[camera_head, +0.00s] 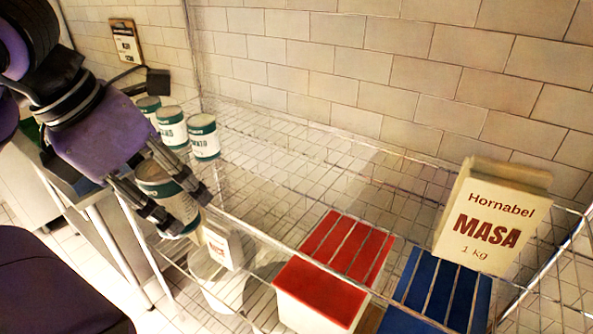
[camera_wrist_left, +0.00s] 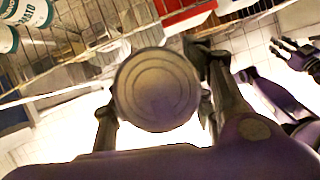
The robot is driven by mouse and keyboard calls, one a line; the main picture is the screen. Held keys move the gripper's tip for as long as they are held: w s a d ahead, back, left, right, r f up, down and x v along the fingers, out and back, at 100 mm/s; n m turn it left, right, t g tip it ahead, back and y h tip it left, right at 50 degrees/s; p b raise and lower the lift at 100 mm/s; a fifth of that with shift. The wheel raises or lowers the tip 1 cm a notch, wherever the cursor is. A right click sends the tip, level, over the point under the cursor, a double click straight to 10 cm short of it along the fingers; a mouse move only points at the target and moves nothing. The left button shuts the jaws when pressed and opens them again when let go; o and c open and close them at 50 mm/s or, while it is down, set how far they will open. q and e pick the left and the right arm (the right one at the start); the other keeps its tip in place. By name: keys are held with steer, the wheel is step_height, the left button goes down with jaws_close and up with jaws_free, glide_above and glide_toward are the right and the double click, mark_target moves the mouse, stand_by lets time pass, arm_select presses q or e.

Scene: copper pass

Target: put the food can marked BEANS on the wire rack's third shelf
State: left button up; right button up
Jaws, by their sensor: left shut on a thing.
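My left gripper (camera_head: 160,195) is shut around a food can (camera_head: 181,206) with a green and white label. The fingers cover most of the label, so I cannot read its marking. In the left wrist view the can's round metal end (camera_wrist_left: 155,90) shows between the fingers. The can is tilted, near the front left edge of the wire rack (camera_head: 290,170). Several similar green and white cans stand at the rack's left end, such as the nearest one (camera_head: 204,138). My right gripper (camera_wrist_left: 290,52) shows small at the right of the left wrist view; its opening is unclear.
A MASA package (camera_head: 487,220) stands at the rack's right end. Red (camera_head: 318,285) and blue (camera_head: 445,290) topped boxes and a white package (camera_head: 222,246) show lower, through the wires. The middle of the upper visible shelf is clear. A tiled wall (camera_head: 400,70) is behind.

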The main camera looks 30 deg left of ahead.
arm_select(q)
steer(key=shift+a+r, duration=0.15)
steer(key=shift+w+r+p, duration=0.15)
steer(key=shift+w+p, duration=0.5)
steer(key=shift+p, duration=0.1)
steer(key=shift+w+d+r+p, duration=0.1)
steer(key=shift+w+d+p, duration=0.1)
steer(key=shift+w+p, duration=0.4)
steer(key=w+f, duration=0.1)
steer(key=w, duration=0.4)
steer(key=w+d+f, duration=0.1)
steer(key=w+f, duration=0.1)
steer(key=w, duration=0.4)
steer(key=w+f, duration=0.1)
steer(key=w, duration=0.5)
steer(key=shift+d+f, duration=0.15)
step_height(320, 180, down, 2)
steer(key=shift+f, duration=0.15)
steer(key=shift+w+f+p, duration=0.1)
steer(key=shift+f+p, duration=0.15)
steer(key=shift+p, duration=0.1)
steer(key=shift+w+f, duration=0.1)
steer(key=shift+f, duration=0.35)
steer(key=o, duration=1.6)
arm_select(e)
steer(key=r, duration=0.2)
steer(key=w+r, duration=0.1)
steer(key=shift+w+a, duration=0.1)
steer(key=shift+a, duration=0.15)
